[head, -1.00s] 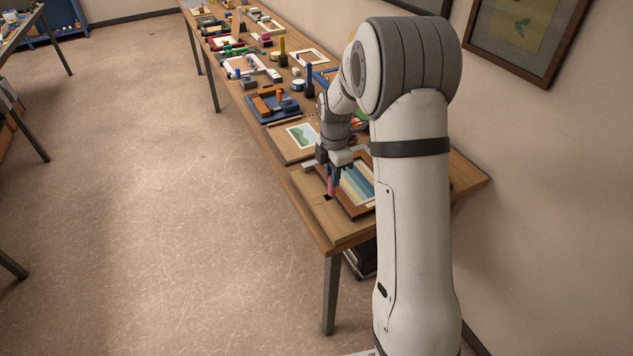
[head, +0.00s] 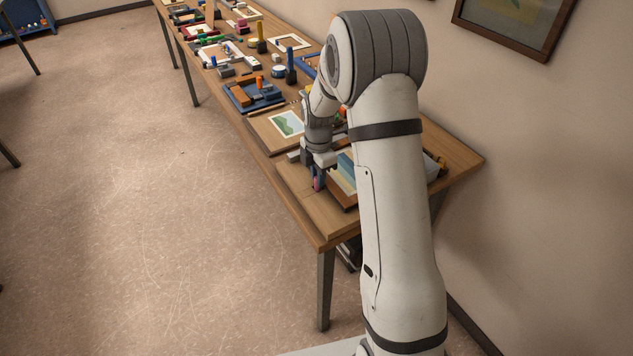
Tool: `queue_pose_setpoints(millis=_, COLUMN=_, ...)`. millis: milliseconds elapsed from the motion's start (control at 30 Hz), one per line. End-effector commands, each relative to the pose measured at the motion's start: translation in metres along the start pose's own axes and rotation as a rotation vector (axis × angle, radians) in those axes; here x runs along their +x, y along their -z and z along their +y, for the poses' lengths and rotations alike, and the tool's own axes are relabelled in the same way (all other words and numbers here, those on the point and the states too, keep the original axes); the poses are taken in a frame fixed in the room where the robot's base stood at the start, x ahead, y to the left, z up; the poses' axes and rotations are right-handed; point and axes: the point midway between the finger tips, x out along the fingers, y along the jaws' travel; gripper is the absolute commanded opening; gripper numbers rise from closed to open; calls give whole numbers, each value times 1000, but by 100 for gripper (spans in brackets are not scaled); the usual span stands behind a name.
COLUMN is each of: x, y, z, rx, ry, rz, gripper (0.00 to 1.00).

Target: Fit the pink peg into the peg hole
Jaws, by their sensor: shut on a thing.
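The pink peg (head: 317,183) is a small upright pink piece near the front end of the long table. My gripper (head: 318,177) is shut on it, fingers pointing down, low over the wooden board (head: 322,212) there. Only a sliver of the peg shows between the dark fingers. The peg hole is hidden behind the gripper and peg. I cannot tell whether the peg's lower end is in the hole, resting on the board or just above it.
A framed striped picture (head: 346,170) lies right beside the gripper, partly behind my arm. A landscape picture (head: 287,123) lies farther back. A blue tray (head: 254,93) with blocks and many small items crowd the far table. The board's near end is clear.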

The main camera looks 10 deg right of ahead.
Motion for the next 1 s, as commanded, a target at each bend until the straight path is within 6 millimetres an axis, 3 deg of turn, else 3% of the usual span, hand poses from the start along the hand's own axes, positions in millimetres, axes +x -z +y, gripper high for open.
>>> queue_pose_setpoints(millis=33, x=8, y=0, z=0, rx=0, ry=0, rz=0, gripper=0)
queue_pose_setpoints(millis=400, x=11, y=1, z=0, rx=-1, ry=0, rz=0, gripper=0)
queue_pose_setpoints(millis=433, x=9, y=1, z=0, rx=-1, ry=-1, rz=0, gripper=21)
queue_pose_setpoints(millis=667, x=9, y=1, z=0, rx=-1, ry=0, rz=0, gripper=40)
queue_pose_setpoints(millis=1000, x=3, y=1, z=1, rx=-2, ry=-1, rz=0, gripper=40)
